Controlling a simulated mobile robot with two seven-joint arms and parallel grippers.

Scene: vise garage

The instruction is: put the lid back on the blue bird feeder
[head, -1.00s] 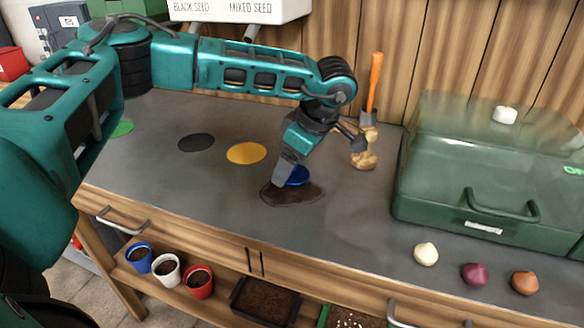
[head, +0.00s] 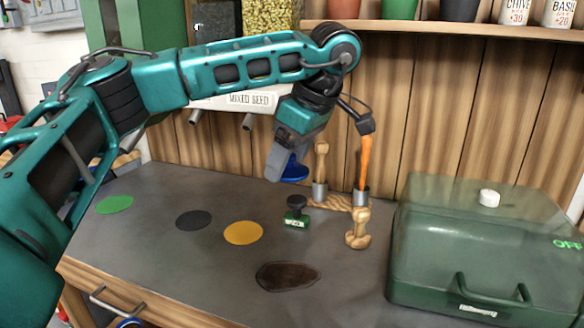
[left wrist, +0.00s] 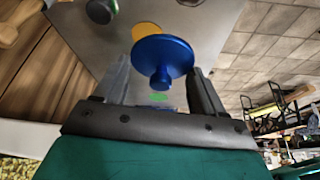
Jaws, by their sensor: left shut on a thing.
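My left gripper (head: 285,168) is shut on a blue lid (head: 296,172) and holds it above the grey bench. In the left wrist view the lid (left wrist: 163,52) is a round blue disc. Its small knob sits between the two fingers of my left gripper (left wrist: 160,80). In the head view the fingers hide part of the lid. I cannot make out the blue bird feeder in either view. My right gripper is not in view.
A dark brown patch (head: 287,277) lies on the bench (head: 190,265) below the lid. A black-handled stamp (head: 296,212), a wooden figure-like piece (head: 358,230) and an orange-handled tool (head: 366,160) stand behind. A green box (head: 450,260) fills the right. Flat discs lie left.

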